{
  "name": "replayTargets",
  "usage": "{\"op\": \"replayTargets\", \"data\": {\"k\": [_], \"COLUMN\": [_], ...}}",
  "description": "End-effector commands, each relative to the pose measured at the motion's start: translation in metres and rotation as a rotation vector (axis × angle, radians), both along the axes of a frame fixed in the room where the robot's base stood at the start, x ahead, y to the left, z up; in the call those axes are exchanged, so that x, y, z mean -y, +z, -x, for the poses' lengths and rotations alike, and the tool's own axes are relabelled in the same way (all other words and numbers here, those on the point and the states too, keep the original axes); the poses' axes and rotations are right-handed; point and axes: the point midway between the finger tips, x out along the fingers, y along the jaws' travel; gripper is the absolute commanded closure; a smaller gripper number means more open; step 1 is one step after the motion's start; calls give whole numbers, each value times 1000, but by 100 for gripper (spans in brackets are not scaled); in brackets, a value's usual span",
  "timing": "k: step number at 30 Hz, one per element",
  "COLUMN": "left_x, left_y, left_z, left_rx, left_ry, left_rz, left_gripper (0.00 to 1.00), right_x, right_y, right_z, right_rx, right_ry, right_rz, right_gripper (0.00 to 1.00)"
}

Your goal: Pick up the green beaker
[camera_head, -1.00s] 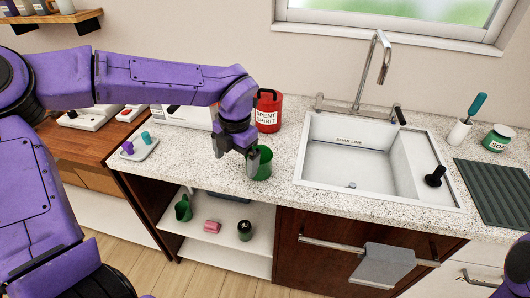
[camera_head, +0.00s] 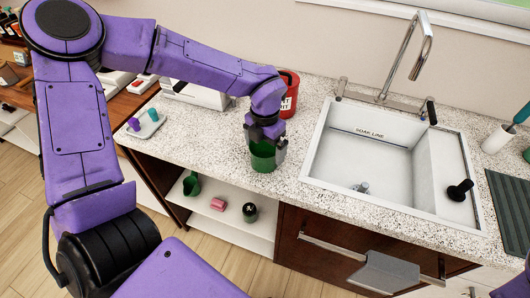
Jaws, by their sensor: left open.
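The green beaker (camera_head: 263,160) stands upright on the speckled counter, left of the sink and near the counter's front edge. My left gripper (camera_head: 265,146) is open and points down at it from above. Its fingers are at the beaker's upper part, one on the left and one on the right. The gripper hides part of the rim, and I cannot tell whether the fingers touch the wall. My right gripper is not in view.
A red can (camera_head: 288,97) stands just behind my left gripper. The sink (camera_head: 370,165) with its tall tap is to the right. A small tray (camera_head: 146,126) with purple and teal items lies left. The shelf below holds a green mug (camera_head: 191,185), a pink item (camera_head: 217,204) and a dark jar (camera_head: 249,212).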

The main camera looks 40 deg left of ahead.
Motion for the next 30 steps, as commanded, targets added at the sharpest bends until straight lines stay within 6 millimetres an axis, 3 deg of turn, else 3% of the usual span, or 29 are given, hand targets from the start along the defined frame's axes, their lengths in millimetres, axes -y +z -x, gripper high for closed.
{"op": "replayTargets", "data": {"k": [4, 10, 12, 15, 25, 30], "left_x": [-1, -1, -1, -1, -1, -1], "left_y": [-16, -17, -17, -17, -12, 16], "left_z": [0, 0, 0, 0, -1, -1], "left_rx": [1, 3, 3, 3, 4, 9], "left_ry": [1, 2, 2, 2, 3, 4], "left_rz": [-1, 0, 0, 0, -1, 2], "left_gripper": [0, 0, 23, 49, 50, 50], "right_x": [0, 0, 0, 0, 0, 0], "right_y": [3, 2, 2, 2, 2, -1], "right_z": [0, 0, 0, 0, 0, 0], "right_rx": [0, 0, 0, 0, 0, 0], "right_ry": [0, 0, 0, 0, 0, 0], "right_rz": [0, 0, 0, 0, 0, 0], "right_gripper": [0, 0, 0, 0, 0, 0]}}
